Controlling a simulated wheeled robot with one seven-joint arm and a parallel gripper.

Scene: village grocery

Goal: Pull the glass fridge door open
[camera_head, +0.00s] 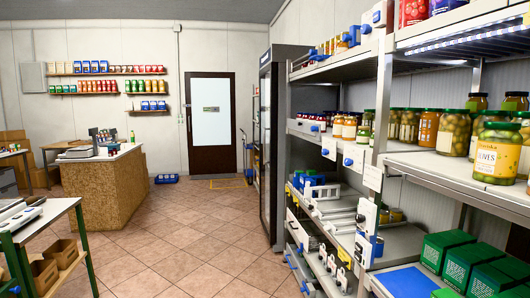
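The tall dark fridge (292,120) stands in the middle of the view, just beyond the shelving on the right. Its glass door (266,140) faces left into the aisle and shows at a steep slant as a narrow strip. The door looks shut, though the slant makes a small gap hard to rule out. I cannot make out its handle clearly. My gripper is not in view.
Shelving (420,170) with jars and green boxes lines the right side, close to me. A wood-sided counter (105,195) and a green-legged table (45,225) stand left. A blue crate (167,179) lies near the back door (210,122). The tiled aisle (200,240) is clear.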

